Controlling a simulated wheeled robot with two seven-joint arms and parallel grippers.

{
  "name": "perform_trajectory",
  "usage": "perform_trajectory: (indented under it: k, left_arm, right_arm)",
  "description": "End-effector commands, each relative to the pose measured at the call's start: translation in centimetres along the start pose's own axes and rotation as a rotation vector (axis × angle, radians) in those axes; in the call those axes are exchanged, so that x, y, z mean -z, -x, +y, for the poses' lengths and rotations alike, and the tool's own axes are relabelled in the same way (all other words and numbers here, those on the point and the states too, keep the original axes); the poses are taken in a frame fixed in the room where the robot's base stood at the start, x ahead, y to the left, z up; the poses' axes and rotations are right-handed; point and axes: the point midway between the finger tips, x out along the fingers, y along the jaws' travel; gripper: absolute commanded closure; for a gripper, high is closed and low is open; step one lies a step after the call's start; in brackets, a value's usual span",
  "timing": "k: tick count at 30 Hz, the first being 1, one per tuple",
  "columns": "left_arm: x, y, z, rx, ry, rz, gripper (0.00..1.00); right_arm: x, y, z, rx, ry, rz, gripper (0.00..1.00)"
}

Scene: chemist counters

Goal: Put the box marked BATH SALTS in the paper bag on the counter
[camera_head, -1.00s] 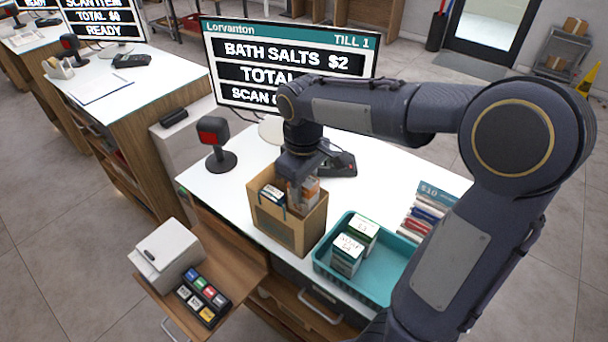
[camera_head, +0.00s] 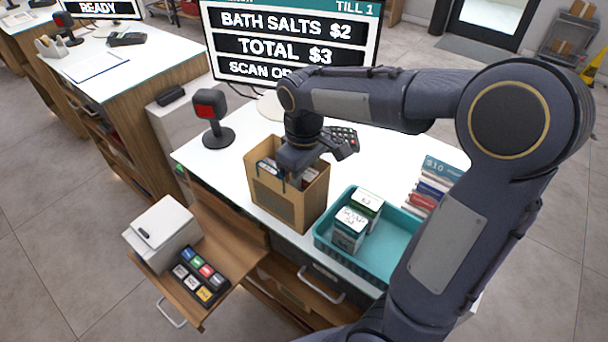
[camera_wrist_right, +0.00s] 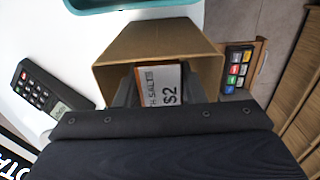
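The brown paper bag (camera_head: 284,204) stands upright and open on the white counter in the head view. My right gripper (camera_wrist_right: 158,90) reaches down into its mouth. In the head view the gripper mostly hides the box, and another item shows at the bag's left inside. My left gripper is not in view.
A teal tray (camera_head: 322,240) with small boxes, one marked SOAP (camera_head: 350,228), stands right of the bag. A scanner (camera_head: 212,115) stands at the left and a card terminal (camera_head: 342,140) behind. The till screen (camera_head: 290,45) reads BATH SALTS $2, TOTAL $3. An open drawer (camera_head: 215,250) juts out in front.

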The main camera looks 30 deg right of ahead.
Motion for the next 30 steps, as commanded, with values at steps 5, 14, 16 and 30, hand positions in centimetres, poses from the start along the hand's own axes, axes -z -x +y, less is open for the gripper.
perform_trajectory:
  k: [5,14,16,30]
  left_arm:
    - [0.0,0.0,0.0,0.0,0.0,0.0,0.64]
    - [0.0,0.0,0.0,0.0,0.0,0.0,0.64]
    - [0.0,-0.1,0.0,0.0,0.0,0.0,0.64]
    - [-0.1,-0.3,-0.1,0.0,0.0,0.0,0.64]
  right_arm:
    - [0.0,0.0,0.0,0.0,0.0,0.0,0.42]
    - [0.0,0.3,0.0,0.0,0.0,0.001,0.42]
    - [0.1,0.9,0.0,-0.001,0.0,0.002,0.42]
    - [0.1,7.6,0.0,0.0,0.0,0.002,0.42]
